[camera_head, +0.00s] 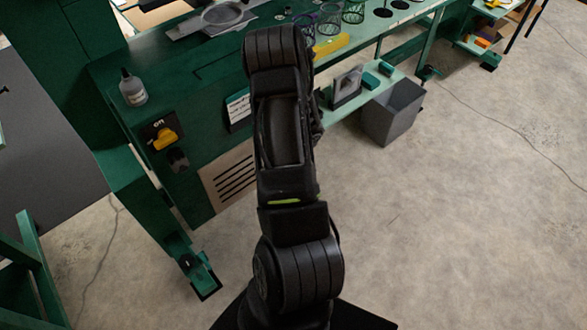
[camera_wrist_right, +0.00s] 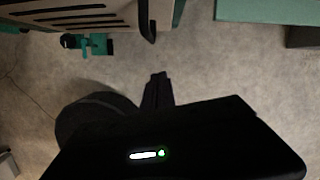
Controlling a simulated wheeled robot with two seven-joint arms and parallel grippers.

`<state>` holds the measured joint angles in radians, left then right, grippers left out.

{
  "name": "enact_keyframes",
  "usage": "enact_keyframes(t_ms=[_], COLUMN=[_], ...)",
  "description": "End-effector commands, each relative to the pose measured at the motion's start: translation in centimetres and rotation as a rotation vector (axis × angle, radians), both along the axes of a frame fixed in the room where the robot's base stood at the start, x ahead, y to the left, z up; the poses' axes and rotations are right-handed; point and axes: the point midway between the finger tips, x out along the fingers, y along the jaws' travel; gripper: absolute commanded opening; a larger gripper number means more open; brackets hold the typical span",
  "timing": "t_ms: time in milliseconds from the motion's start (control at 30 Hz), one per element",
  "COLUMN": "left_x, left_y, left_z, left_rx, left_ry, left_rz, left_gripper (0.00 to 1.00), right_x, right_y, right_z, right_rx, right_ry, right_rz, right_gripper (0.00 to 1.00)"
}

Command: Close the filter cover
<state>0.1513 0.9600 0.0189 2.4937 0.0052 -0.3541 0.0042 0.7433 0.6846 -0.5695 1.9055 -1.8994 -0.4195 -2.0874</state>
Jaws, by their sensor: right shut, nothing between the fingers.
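The filter cover appears to be the beige slotted panel (camera_head: 229,178) low on the front of the green machine. My arm hides its right part in the head view. The slotted panel (camera_wrist_right: 75,14) also shows at the top left of the right wrist view, with a dark rounded end at its right edge. I cannot tell how far open it is. My right gripper (camera_wrist_right: 158,80) is shut and empty, below and right of the panel's end in that view, with floor visible between them. My left gripper is not in view.
The machine front carries a yellow switch (camera_head: 164,138). A grey bin (camera_head: 393,112) is on the floor to the right. A green machine foot (camera_head: 201,275) stands at the lower left. The floor on the right is mostly clear.

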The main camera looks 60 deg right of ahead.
Motion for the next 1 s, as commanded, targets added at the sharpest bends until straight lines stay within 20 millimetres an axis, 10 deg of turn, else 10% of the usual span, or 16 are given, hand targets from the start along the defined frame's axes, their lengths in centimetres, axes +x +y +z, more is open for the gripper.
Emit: enact_keyframes(t_ms=[500, 1000], left_x=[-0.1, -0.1], left_y=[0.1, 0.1], left_z=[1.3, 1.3], left_rx=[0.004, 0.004], left_ry=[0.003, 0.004], left_rz=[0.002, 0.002], left_gripper=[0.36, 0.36], right_x=[-2.1, -2.3], right_y=[0.4, 0.4], right_z=[8.3, 8.7], right_rx=[-0.001, -0.001], right_ry=[-0.001, 0.001], right_rz=[-0.001, -0.001], right_gripper=[0.00, 0.00])
